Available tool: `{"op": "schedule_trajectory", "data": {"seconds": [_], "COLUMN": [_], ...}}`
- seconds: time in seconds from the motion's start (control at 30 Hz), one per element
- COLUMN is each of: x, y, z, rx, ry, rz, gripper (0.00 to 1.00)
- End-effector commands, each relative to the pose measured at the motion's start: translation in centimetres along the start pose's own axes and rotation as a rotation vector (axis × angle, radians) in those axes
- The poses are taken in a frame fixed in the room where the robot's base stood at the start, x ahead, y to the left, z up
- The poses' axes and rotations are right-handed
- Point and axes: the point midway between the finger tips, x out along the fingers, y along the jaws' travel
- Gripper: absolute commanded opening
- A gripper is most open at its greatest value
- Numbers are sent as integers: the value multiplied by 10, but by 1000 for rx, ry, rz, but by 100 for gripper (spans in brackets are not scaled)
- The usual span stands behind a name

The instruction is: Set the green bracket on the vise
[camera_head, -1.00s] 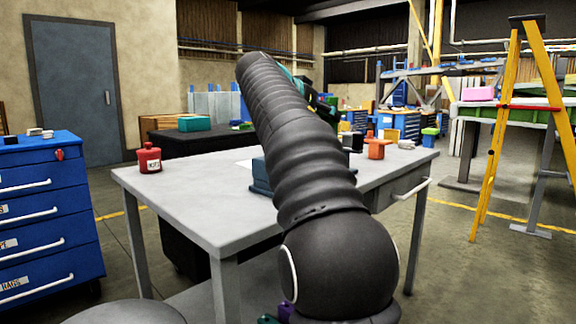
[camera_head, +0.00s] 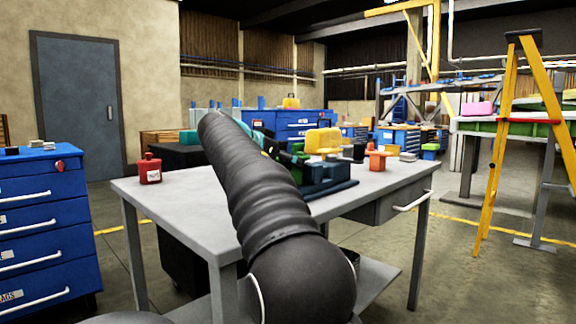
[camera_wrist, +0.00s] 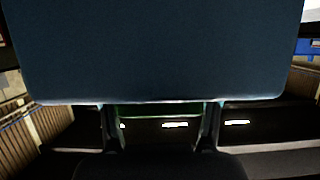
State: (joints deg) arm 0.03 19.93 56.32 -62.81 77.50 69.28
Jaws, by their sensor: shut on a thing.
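The dark blue-green vise (camera_head: 333,180) stands on the grey worktable, partly behind my arm in the head view. A small green part, which I take for the green bracket (camera_head: 297,149), shows beside my arm above the vise's left part. My gripper is mostly hidden behind my arm there. In the wrist view my gripper (camera_wrist: 160,130) is shut, with a thin green edge between its dark fingers. A large dark blue slab fills the upper part of that view; I cannot tell what it is. Whether the bracket touches the vise cannot be seen.
The grey worktable (camera_head: 180,205) also carries a red can (camera_head: 150,169) at left and an orange part (camera_head: 378,160) at right. A yellow block (camera_head: 324,141) shows above or behind the vise. A blue drawer cabinet (camera_head: 38,225) stands left, a yellow stepladder (camera_head: 497,130) right.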

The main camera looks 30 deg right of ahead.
Motion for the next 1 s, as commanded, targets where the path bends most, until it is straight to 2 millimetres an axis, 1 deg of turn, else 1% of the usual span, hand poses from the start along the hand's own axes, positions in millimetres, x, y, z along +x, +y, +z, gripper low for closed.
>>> {"op": "schedule_trajectory", "data": {"seconds": [0.2, 0.33, 0.37, 0.4, 0.47, 0.5, 0.77, 0.87, 0.93, 1.0], "x": [0, 1, 1, 1, 1, 1, 1, 0, -6, -15], "y": [0, 0, 0, 0, 0, 0, 0, 0, 0, -1], "z": [-1, 2, 3, 2, 2, 2, 2, -1, -1, -1], "rx": [1, 1, 1, 1, 1, 1, 1, 1, 0, 0], "ry": [1, 1, 0, 0, 0, 0, 0, 0, 0, 0], "rz": [-1, -1, 0, 0, 0, 0, 0, 0, -2, -3], "gripper": [12, 12, 64, 74, 89, 91, 91, 91, 91, 91]}}
